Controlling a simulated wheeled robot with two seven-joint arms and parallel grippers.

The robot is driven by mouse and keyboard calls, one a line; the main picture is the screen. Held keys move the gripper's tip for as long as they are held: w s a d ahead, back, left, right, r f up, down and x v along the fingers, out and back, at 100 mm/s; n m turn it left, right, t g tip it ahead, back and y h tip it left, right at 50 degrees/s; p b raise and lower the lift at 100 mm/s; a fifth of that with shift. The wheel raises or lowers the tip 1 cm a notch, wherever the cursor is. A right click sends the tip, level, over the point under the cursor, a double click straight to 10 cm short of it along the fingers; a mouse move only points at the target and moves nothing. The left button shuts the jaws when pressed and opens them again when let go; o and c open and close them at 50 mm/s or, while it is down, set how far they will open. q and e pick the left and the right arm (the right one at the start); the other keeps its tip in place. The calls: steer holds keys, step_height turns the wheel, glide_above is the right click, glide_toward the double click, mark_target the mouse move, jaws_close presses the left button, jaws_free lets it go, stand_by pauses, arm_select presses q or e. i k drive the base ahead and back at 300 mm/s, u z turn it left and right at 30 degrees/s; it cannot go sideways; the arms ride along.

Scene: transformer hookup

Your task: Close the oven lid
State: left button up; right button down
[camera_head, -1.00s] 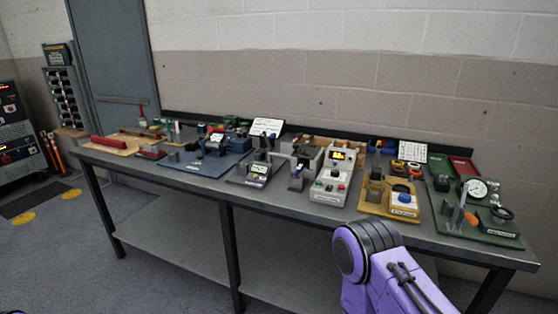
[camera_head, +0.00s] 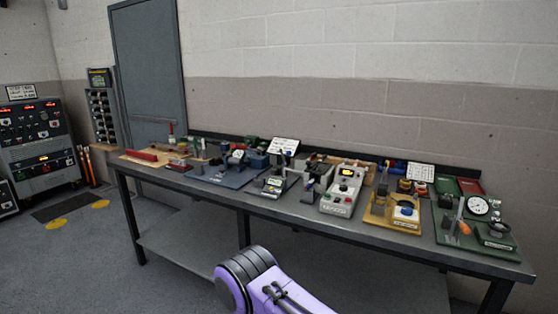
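I cannot make out an oven or its lid for certain among the small devices on the long workbench (camera_head: 440,248). A grey box with a lit yellow display (camera_head: 343,188) stands right of the bench's middle. A purple arm link of mine shows at the bottom centre, in front of the bench. Neither of my grippers is in view.
A blue base (camera_head: 225,178), a yellow base (camera_head: 378,215) and a green base (camera_head: 455,240) carry devices along the bench. A dark control cabinet (camera_head: 38,150) stands at the far left. A grey door (camera_head: 150,75) is behind. The floor at the left front is open.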

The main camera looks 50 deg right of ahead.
mark_target(309, 164)
steer(key=z, duration=0.15)
steer(key=i, duration=0.75)
steer(key=z, duration=0.55)
